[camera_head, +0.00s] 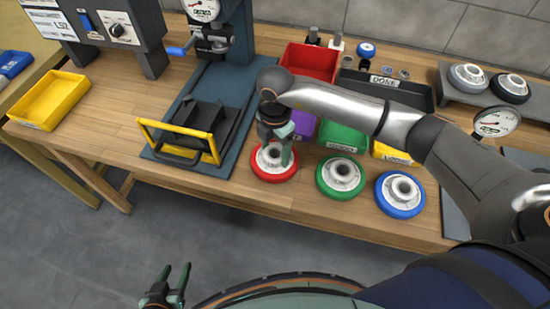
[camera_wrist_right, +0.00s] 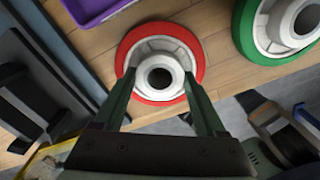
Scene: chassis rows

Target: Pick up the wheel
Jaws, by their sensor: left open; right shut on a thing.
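A red-rimmed wheel (camera_head: 272,164) with a pale hub lies flat near the front edge of the wooden workbench. It also shows in the right wrist view (camera_wrist_right: 189,47). My right gripper (camera_head: 279,147) reaches down over it and is shut on its raised hub, one finger on each side. The wheel still appears to be at bench level. A green-rimmed wheel (camera_head: 340,178) and a blue-rimmed wheel (camera_head: 400,194) lie to its right. My left gripper (camera_head: 167,287) is open and empty, low in front of the bench.
Left of the red wheel stands a press (camera_head: 227,80) with a black fixture and a yellow handle (camera_head: 178,129). Behind are a red bin (camera_head: 311,60), a green bin (camera_head: 342,138) and grey wheels (camera_head: 469,76) on a shelf. A yellow tray (camera_head: 48,101) sits at left.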

